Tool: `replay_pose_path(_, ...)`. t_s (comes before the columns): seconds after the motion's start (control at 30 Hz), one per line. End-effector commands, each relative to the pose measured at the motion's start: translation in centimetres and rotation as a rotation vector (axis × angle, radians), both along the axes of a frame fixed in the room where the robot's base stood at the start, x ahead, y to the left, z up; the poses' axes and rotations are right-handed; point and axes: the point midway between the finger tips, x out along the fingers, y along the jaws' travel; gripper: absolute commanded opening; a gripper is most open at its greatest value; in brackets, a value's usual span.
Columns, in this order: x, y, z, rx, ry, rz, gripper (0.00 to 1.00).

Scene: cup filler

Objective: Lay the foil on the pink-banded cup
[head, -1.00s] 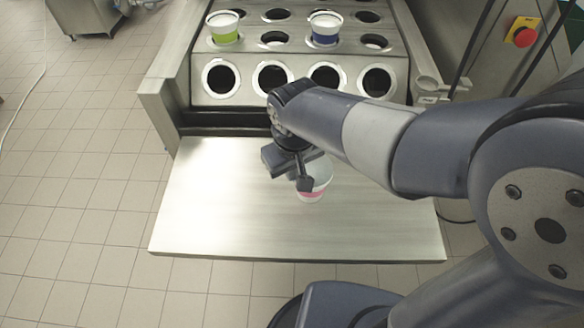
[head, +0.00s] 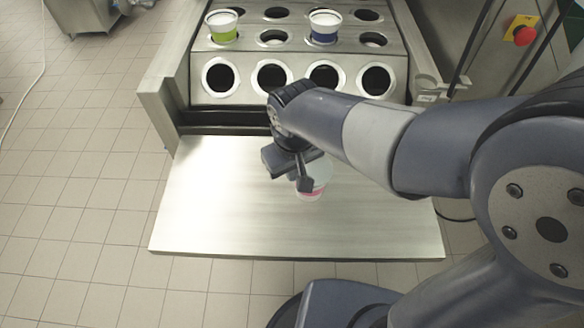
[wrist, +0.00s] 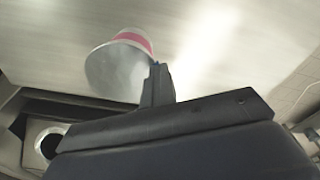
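The pink-banded cup (head: 310,194) stands upright on the metal shelf, partly behind my gripper. Its pink band (wrist: 134,39) also shows in the wrist view. The foil (wrist: 117,72), a round silvery disc, overlaps the cup's mouth in the wrist view and hides it. I cannot tell whether the foil rests on the rim or hovers just above it. My gripper (head: 303,184) is just left of the cup in the head view. In the wrist view its fingers (wrist: 155,70) look closed together at the foil's edge.
The metal shelf (head: 220,215) is otherwise clear. Behind it, the machine's sloped plate (head: 248,56) has rows of round holes. A green-banded cup (head: 222,27) and a blue-banded cup (head: 325,28) sit in holes. A red stop button (head: 524,35) is at the upper right.

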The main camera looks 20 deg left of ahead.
Motion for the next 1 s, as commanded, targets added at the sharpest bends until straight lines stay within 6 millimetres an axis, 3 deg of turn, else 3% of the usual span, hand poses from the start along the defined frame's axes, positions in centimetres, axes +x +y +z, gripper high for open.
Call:
replay_pose_path(0.2,0.0,0.0,0.0,-0.001,0.001,0.000,0.00)
replay_pose_path(0.5,0.0,0.0,0.0,0.000,0.000,0.000,0.24)
replay_pose_path(0.73,0.0,0.0,0.1,0.000,0.000,0.000,0.24)
replay_pose_path(0.87,-0.1,0.0,1.1,0.001,-0.001,0.000,0.24)
replay_pose_path(1.0,-0.3,-0.1,3.7,0.004,-0.004,0.000,0.24)
